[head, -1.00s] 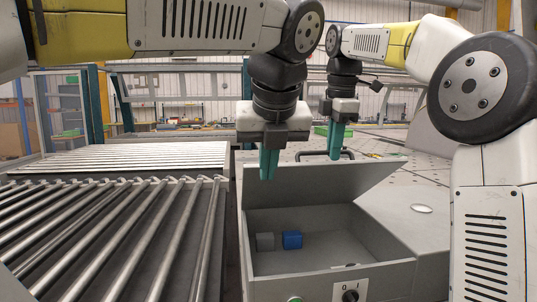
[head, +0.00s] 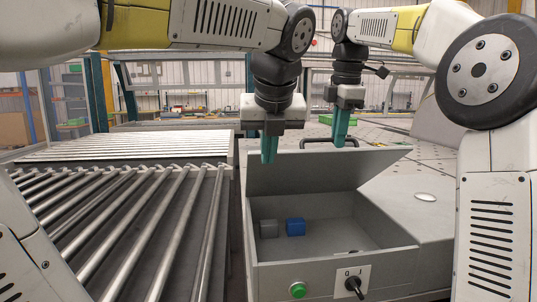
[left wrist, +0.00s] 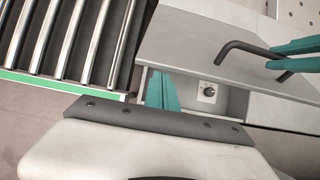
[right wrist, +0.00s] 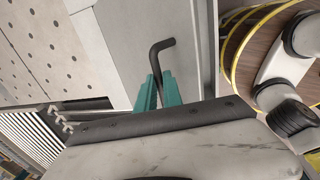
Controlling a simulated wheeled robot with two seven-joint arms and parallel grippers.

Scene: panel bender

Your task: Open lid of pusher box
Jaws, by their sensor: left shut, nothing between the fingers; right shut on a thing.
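The grey pusher box (head: 300,265) stands right of the rollers, with its lid (head: 315,172) tilted up and the inside showing. A black bar handle (head: 318,141) is on the lid's top side; it also shows in the left wrist view (left wrist: 243,47) and right wrist view (right wrist: 155,58). My right gripper (head: 340,142) is shut on the handle near its right part. My left gripper (head: 269,160) is shut and empty, pointing down in front of the lid's left part. In the left wrist view its teal fingers (left wrist: 160,95) are close to the lid's edge.
The front panel has a green button (head: 298,290) and a black switch (head: 355,287). The roller conveyor (head: 120,220) fills the left. A perforated table (head: 400,150) lies behind.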

